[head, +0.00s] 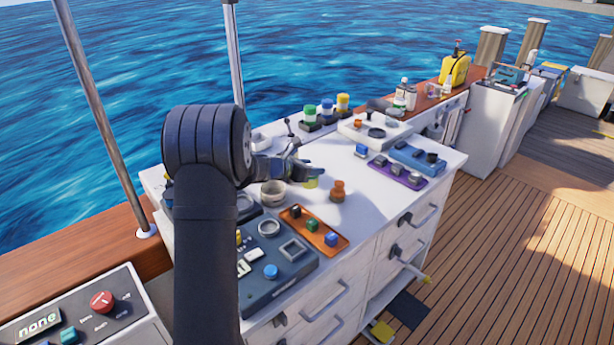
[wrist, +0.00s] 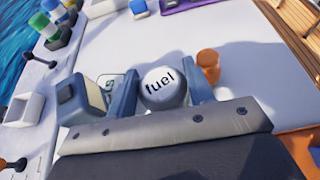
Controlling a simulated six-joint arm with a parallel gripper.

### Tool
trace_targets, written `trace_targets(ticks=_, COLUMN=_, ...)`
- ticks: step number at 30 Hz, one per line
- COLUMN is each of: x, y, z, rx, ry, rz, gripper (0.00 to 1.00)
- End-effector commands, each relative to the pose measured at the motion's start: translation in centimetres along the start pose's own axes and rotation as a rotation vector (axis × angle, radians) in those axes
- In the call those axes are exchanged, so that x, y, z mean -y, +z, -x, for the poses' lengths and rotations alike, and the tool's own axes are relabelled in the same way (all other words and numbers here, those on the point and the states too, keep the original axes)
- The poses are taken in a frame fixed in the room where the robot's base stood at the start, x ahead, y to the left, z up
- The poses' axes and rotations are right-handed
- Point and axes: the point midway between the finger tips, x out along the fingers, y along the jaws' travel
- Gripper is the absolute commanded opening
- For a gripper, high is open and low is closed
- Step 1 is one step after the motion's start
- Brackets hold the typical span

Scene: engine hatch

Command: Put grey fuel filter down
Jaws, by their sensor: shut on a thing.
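The grey fuel filter (wrist: 163,88) shows its rounded pale end with the word "fuel" in the wrist view. My gripper (wrist: 162,92) is shut on it, with one finger on each side. In the head view my gripper (head: 305,172) is over the middle of the white worktop (head: 375,205). There I cannot clearly pick out the filter. Its lower part is hidden in the wrist view, so I cannot tell whether it touches the worktop.
A small orange-brown bottle (head: 338,191) stands close to the right of my gripper. An orange tray (head: 314,230) and a dark panel (head: 280,272) lie nearer. A purple tray (head: 398,174) lies to the right. Clear worktop lies right of the bottle.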

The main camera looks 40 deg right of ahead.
Motion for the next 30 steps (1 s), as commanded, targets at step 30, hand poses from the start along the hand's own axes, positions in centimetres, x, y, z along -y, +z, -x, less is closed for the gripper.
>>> trace_targets(ticks=30, x=13.1, y=11.6, z=-12.4, rx=-0.016, ry=0.234, rz=0.083, gripper=0.15)
